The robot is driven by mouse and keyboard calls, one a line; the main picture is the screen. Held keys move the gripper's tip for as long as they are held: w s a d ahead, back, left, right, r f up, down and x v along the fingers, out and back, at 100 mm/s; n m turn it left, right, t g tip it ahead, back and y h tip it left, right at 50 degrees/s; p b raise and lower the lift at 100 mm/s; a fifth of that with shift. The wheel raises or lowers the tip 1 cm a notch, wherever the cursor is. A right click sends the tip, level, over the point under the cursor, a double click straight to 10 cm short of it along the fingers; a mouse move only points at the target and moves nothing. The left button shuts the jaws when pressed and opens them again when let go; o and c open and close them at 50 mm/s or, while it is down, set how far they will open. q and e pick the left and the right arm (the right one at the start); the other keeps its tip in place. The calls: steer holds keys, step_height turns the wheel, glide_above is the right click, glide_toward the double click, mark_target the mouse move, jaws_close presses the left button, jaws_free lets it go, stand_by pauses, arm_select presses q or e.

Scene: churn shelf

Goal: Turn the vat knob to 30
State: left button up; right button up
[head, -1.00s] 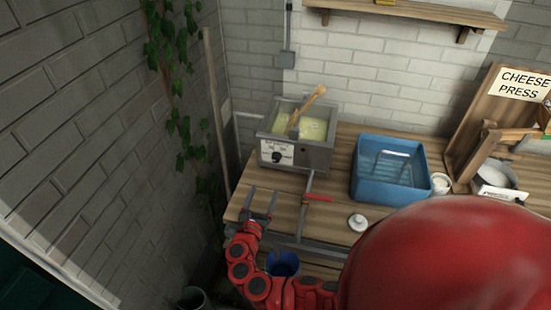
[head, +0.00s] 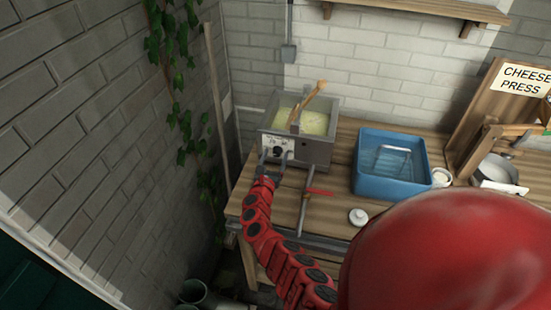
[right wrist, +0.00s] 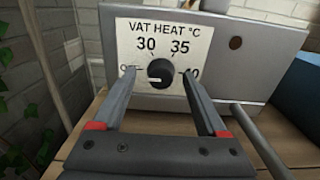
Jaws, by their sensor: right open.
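The vat (head: 315,150) is a grey metal box with pale yellow liquid, at the back left of the bench. Its front bears a white dial plate (right wrist: 145,30) marked "VAT HEAT °C", with 30 at upper left and 35 at upper right. The round black vat knob (right wrist: 160,73) sits below these numbers; it also shows in the head view (head: 277,151). A pale mark lies on its lower left, seemingly pointing left, away from 30. My right gripper (right wrist: 159,74) is open, its fingers on either side of the knob with gaps. The left gripper is out of view.
A wooden paddle (head: 309,102) leans in the vat. A grey rod with a red part (head: 319,191) lies in front, right of my arm. A blue tub (head: 390,184) stands further right. A brick wall (head: 95,140) rises on the left.

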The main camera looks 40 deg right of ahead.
steer(key=shift+d, duration=0.25)
jaws_close()
steer(key=shift+w, duration=0.1)
